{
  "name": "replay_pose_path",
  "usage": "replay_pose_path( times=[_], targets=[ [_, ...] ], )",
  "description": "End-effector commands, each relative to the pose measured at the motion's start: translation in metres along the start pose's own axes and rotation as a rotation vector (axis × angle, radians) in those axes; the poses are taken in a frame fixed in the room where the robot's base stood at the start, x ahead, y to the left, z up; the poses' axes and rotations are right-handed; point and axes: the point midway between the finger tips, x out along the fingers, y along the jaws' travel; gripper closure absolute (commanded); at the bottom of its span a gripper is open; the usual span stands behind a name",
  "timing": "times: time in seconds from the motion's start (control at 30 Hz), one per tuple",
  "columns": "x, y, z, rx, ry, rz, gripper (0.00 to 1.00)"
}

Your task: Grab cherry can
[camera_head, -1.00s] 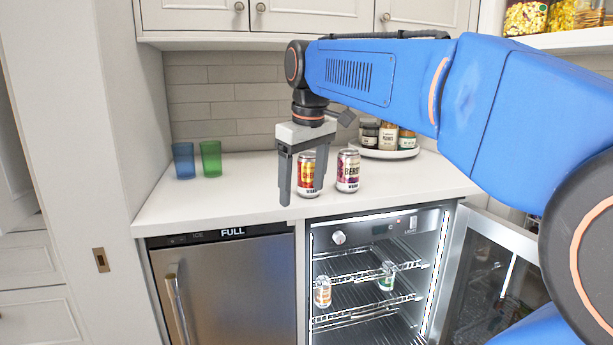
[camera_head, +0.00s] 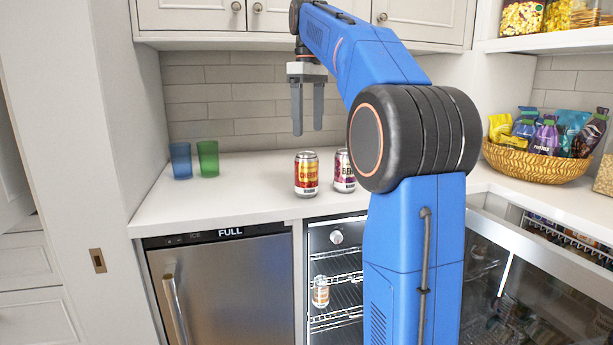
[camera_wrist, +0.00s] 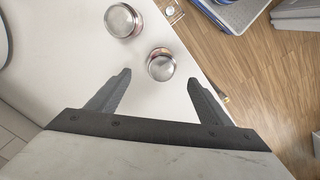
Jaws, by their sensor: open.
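The cherry can (camera_head: 306,175), red and yellow with a silver top, stands upright on the white counter (camera_head: 235,190) near its front edge. My gripper (camera_head: 307,131) is open and empty, pointing down above the can, with a clear gap between fingertips and can top. In the wrist view the cherry can (camera_wrist: 160,66) shows from above, between and slightly beyond the two fingertips. A purple and white berry can (camera_head: 343,172) stands close on its right, partly hidden by my arm; it also shows in the wrist view (camera_wrist: 122,20).
A blue glass (camera_head: 181,161) and a green glass (camera_head: 208,159) stand at the back left. Cabinets (camera_head: 300,18) hang above my gripper. Below the counter are an ice maker (camera_head: 225,290) and an open fridge (camera_head: 335,290). A snack basket (camera_head: 540,164) stands right.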

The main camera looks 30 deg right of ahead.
Motion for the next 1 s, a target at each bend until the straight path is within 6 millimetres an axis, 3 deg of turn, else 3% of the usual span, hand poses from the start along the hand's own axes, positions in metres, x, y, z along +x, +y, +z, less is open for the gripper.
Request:
replay_pose_path(
  times=[0.5, 0.83, 1.0],
  targets=[
    [0.088, -0.001, 0.001, 0.001, -0.002, -0.002, 0.27],
    [0.111, -0.002, -0.001, 0.0, 0.0, 0.0, 0.27],
    [0.133, -0.005, -0.003, 0.0, -0.001, -0.001, 0.27]
  ],
)
